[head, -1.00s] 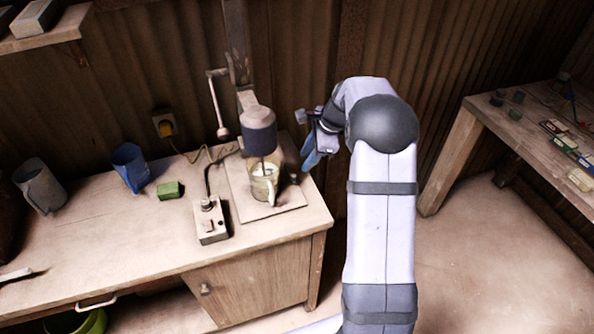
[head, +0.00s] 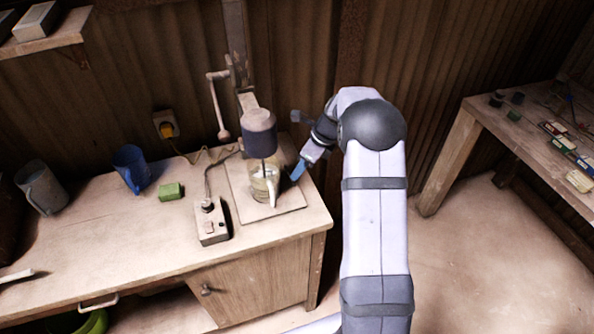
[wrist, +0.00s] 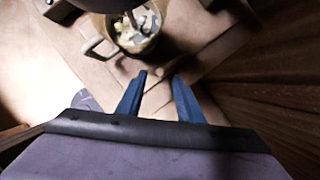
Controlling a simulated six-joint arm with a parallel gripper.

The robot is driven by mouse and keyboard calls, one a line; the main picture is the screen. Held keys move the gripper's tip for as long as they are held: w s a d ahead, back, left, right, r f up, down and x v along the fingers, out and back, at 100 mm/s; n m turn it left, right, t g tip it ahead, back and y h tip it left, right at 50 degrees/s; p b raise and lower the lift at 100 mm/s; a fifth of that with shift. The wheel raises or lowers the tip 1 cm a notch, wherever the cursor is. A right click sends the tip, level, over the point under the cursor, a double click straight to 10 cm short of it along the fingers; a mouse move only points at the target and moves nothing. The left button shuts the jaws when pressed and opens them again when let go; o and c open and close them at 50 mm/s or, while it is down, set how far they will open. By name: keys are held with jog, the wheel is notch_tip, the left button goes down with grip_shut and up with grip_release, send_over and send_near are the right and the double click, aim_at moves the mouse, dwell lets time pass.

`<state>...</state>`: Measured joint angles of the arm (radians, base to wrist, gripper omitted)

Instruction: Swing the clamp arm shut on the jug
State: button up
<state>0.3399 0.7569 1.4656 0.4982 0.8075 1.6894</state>
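The clear jug (head: 262,184) stands upright on the press's base board (head: 238,200), under the dark mixer head (head: 258,140), whose shaft reaches into it. The wrist view shows pale chunks inside the jug (wrist: 138,42), with its handle to the left. My gripper (head: 298,171) is just right of the jug, pointing down toward the board. In the wrist view its two blue fingers (wrist: 158,78) are apart with nothing seen between them. I cannot clearly make out the clamp arm; a dark shape beside the jug is partly behind my gripper.
A control box (head: 210,222) with a cable sits left of the board. A green block (head: 171,192), a blue jug (head: 131,168) and a grey jug (head: 41,188) stand farther left. The crank lever (head: 219,108) hangs above. A side table (head: 470,112) stands at the right.

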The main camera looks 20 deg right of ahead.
aim_at(290, 174)
jog(key=shift+p+x, duration=0.4)
jog(key=shift+x, duration=1.4)
